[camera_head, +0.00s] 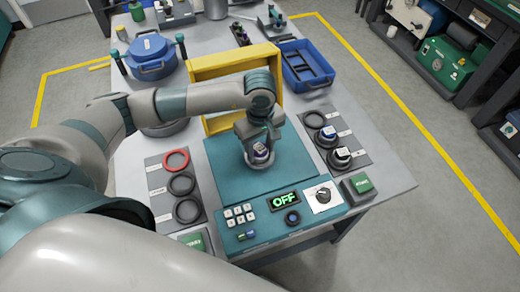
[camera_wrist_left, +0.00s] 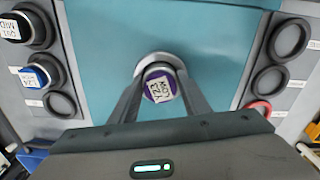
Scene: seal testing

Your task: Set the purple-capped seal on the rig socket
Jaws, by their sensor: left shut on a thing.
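The purple-capped seal (camera_wrist_left: 158,87) is between the fingers of my left gripper (camera_wrist_left: 155,90), which is shut on it. In the head view the seal (camera_head: 260,153) shows below my left gripper (camera_head: 259,150), right at the rig socket (camera_head: 260,163), a pale ring on the teal rig plate (camera_head: 225,182). The socket's rim (camera_wrist_left: 158,58) also shows around the seal's far side in the left wrist view. I cannot tell whether the seal is fully seated. My right gripper is not in view.
A rack on the right (camera_head: 352,158) holds a blue-capped seal (camera_head: 328,134) and a black-capped one (camera_head: 341,156). A left rack (camera_head: 158,190) has a red ring (camera_head: 176,160) and dark rings. The panel display (camera_head: 284,201) reads OFF. A yellow frame (camera_head: 205,68) stands behind the rig.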

